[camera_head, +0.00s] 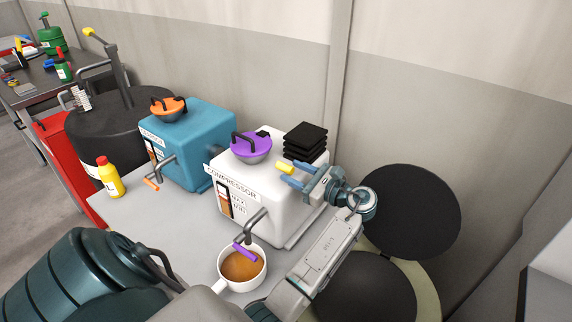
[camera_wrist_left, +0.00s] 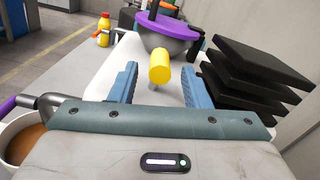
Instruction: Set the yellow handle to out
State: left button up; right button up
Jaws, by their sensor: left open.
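The yellow handle (camera_head: 285,167) is a small yellow cylinder on top of the white compressor box (camera_head: 240,203). In the left wrist view, the yellow handle (camera_wrist_left: 160,64) stands on a short stem. My left gripper (camera_head: 288,174) is open, its two blue fingers above the right side of the box. In the left wrist view, the handle shows between the fingertips of my left gripper (camera_wrist_left: 159,72), with a gap on each side. Whether the handle is at in or out cannot be told. My right gripper is not in view.
A purple-lidded bowl (camera_head: 251,147) and stacked black plates (camera_head: 305,143) sit on the box beside the handle. A cup of brown liquid (camera_head: 243,266) stands under the purple-tipped spout. A teal box (camera_head: 191,143) and yellow bottle (camera_head: 110,177) are left. Black round discs (camera_head: 410,212) lie right.

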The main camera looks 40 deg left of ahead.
aim_at(286, 168)
pick_arm(q)
jog(key=a, duration=0.3)
jog(key=shift+s, duration=0.2)
jog(key=shift+a, duration=0.25)
jog(key=c, duration=0.3)
grip_shut()
jog(key=shift+p, duration=0.3)
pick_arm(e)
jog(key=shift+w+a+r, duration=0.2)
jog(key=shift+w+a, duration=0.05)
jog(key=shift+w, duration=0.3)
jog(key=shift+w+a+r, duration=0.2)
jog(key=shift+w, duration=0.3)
